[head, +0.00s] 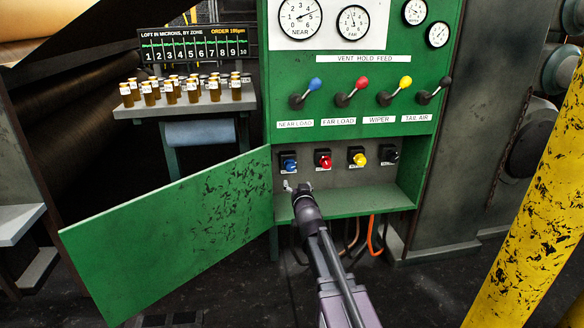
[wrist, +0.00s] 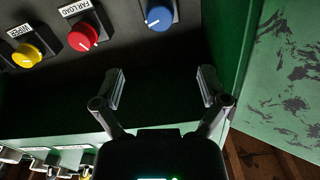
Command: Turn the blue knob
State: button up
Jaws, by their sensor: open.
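The blue knob (head: 289,164) is the leftmost of a row of knobs on the grey back panel of the open compartment in the green cabinet. In the wrist view the blue knob (wrist: 159,17) is at the top edge, partly cut off, with a white mark on its face. My gripper (head: 299,187) is just below the blue knob in the head view. In the wrist view my gripper (wrist: 162,86) has its two fingers wide apart with nothing between them. The fingers do not touch the knob.
A red knob (head: 323,160), a yellow knob (head: 358,157) and a black knob (head: 391,154) sit to the right. The green door (head: 165,240) hangs open on the left. Levers with coloured balls are above. A yellow post (head: 535,200) stands at the right.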

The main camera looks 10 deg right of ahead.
aim_at(291, 167)
jog(key=w, duration=1.3)
jog(key=shift+w, duration=0.15)
jog(key=c, duration=1.1)
